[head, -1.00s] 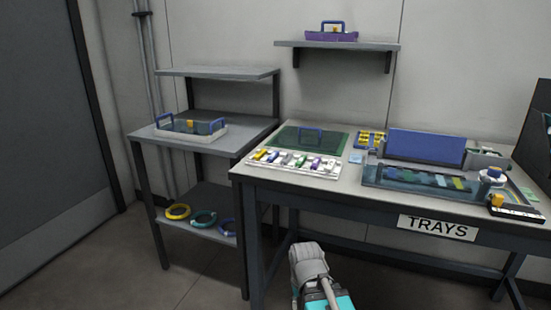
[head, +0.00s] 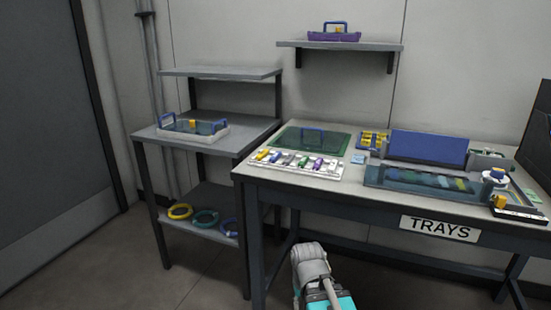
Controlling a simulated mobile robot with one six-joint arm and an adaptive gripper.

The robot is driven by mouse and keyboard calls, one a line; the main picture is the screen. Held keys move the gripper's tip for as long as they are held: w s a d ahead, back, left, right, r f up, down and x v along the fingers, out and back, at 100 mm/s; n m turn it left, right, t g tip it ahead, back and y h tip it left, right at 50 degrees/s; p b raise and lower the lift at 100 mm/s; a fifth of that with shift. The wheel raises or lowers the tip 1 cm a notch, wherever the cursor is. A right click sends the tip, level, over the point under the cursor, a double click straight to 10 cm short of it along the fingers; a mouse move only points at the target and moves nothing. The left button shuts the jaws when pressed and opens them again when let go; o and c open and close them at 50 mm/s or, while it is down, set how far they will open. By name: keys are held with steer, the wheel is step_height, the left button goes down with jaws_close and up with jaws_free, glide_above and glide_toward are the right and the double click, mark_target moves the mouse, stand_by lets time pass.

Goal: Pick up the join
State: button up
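I cannot tell which item is the join; nothing that small is clear from here. A white rack (head: 282,164) of several coloured pieces stands at the front left of the bench marked TRAYS. Behind it lies a green mat or tray (head: 338,147) with a blue handle. A blue-lidded unit (head: 428,148) stands to the right, with a low translucent tray (head: 375,178) holding coloured strips before it. Part of my arm, pale grey and teal, shows at the bottom in front of the bench. My gripper is not in view.
The TRAYS bench (head: 355,185) has small items and a dark panel at its right end. A side table (head: 150,133) at left holds a pale tray (head: 163,133) with blue handles; coils (head: 180,211) lie below. A wall shelf (head: 390,46) bears a purple tray (head: 318,37). The floor in front is clear.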

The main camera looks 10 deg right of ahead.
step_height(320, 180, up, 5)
steer(key=p, duration=0.5)
